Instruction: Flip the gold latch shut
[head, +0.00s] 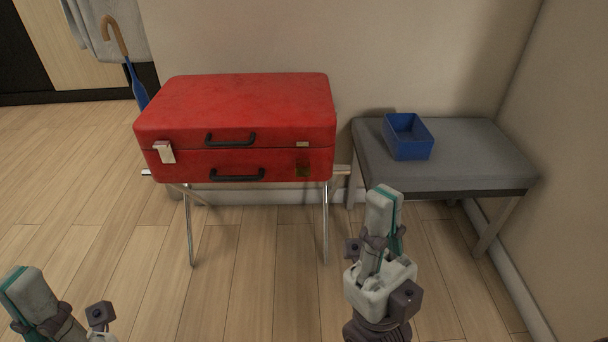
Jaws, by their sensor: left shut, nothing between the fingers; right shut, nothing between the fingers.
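A red suitcase (235,115) with its lid down lies on a folding stand. A pale silvery latch (164,152) spans the seam at its front left. At the front right, a small pale gold plate (302,144) is on the lid edge, and a dark gold latch piece (303,170) lies below the seam on the lower half, apart from the plate. My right gripper (385,205) is shut and empty, in front of and to the right of the suitcase. My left gripper (22,288) is shut and empty at the bottom left, away from the suitcase.
Two black handles (231,139) are on the suitcase front. The stand's metal legs (326,225) reach the floor. A grey bench (470,150) with a blue bin (408,137) stands at the right. A blue umbrella (137,88) hangs behind left. The floor in front is clear.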

